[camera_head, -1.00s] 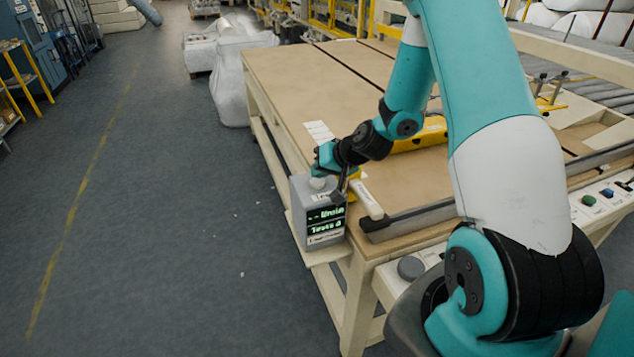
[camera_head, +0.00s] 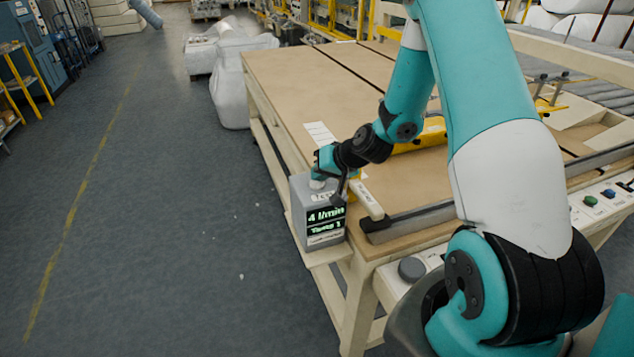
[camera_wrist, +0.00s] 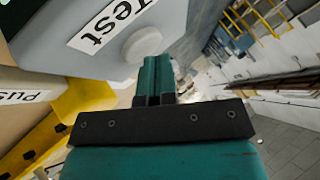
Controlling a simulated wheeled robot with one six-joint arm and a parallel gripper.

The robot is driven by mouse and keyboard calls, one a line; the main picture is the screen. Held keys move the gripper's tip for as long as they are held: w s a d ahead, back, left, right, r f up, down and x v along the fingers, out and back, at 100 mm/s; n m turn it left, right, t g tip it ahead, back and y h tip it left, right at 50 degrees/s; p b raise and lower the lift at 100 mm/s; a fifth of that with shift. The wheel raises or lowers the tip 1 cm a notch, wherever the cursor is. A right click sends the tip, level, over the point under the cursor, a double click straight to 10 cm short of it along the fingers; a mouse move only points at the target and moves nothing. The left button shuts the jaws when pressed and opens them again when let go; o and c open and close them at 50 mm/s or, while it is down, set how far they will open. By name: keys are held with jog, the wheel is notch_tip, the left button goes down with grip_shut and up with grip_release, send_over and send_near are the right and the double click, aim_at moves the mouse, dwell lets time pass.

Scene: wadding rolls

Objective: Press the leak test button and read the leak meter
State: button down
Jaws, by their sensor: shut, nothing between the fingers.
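The leak meter (camera_head: 325,240) is a grey box at the near left corner of the table. Its lit green display (camera_head: 325,220) reads "4 l/min" and, below, "Tests 1". The round, pale leak test button (camera_head: 317,184) is on its top. In the wrist view the button (camera_wrist: 143,43) sits beside a "Test" label (camera_wrist: 108,23). My gripper (camera_head: 320,176) is shut and empty, with its fingertips at the button. The fingers (camera_wrist: 156,75) overlap the button's edge in the wrist view; whether they touch it I cannot tell.
The brown-topped table (camera_head: 290,82) extends behind the meter. A cream bar (camera_head: 366,200) lies close to the meter's right. A control panel with a green button (camera_head: 590,200) runs along the table's front edge. The floor (camera_head: 170,220) at left is open. White wrapped bundles (camera_head: 232,85) stand beyond.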

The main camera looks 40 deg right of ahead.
dwell(0.3)
jog(key=shift+r+p, duration=0.65)
jog(key=shift+r, duration=0.25)
jog(key=shift+r, duration=0.1)
notch_tip(320, 180, up, 5)
jog(key=p, duration=0.3)
jog(key=shift+a, duration=0.1)
dwell(0.5)
